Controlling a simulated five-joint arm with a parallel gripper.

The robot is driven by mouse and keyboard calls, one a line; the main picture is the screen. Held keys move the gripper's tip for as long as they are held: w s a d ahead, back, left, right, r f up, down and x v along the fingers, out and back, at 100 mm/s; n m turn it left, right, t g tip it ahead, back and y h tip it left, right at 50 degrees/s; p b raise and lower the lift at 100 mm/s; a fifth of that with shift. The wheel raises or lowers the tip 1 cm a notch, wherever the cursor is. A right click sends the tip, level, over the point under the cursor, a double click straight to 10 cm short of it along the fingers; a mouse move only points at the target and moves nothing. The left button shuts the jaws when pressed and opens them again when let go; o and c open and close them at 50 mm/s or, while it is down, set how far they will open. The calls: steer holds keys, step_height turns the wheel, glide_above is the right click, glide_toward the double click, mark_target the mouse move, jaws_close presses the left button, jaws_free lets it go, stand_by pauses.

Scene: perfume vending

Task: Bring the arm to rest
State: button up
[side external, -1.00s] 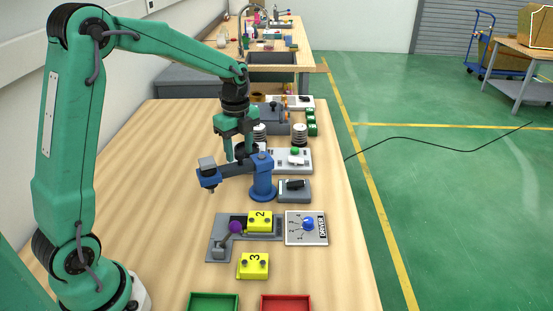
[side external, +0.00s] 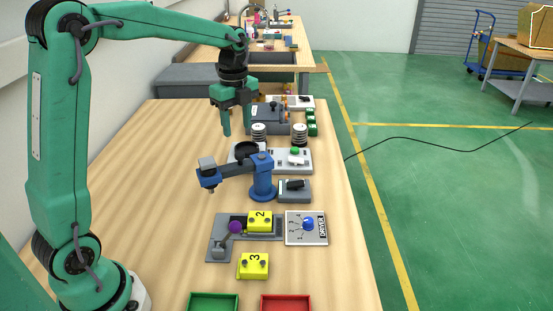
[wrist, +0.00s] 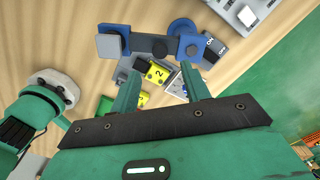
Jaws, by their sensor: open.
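My gripper (side external: 237,133) hangs fingers-down above the wooden table (side external: 150,190), behind and above the blue swivel device. Its two green fingers are apart with nothing between them. In the wrist view my gripper (wrist: 160,93) shows both fingers spread, with the table and devices beyond. The blue swivel device (side external: 262,180) stands upright with its arm reaching left. It also shows in the wrist view (wrist: 182,38). My gripper is not touching it.
Yellow block 2 (side external: 260,221) sits on a grey fixture (side external: 217,240) with a purple-knobbed lever. Yellow block 3 (side external: 253,266) lies in front. A driver panel (side external: 306,229), green tray (side external: 213,302) and red tray (side external: 286,303) stand nearby. The table's left side is clear.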

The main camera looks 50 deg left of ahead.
steer(key=s+d+r+n+t, duration=0.1)
steer(key=s+d+n, duration=0.3)
steer(key=s+n, duration=0.5)
steer(key=s+d+r+n+t, duration=0.1)
steer(key=s+d+n+t, duration=0.3)
steer(key=s+n, duration=0.5)
steer(key=s+d, duration=0.1)
steer(key=s, duration=0.2)
steer(key=shift+s+d+r+t, duration=0.15)
steer(key=shift+r+t, duration=0.1)
steer(key=shift+t, duration=0.05)
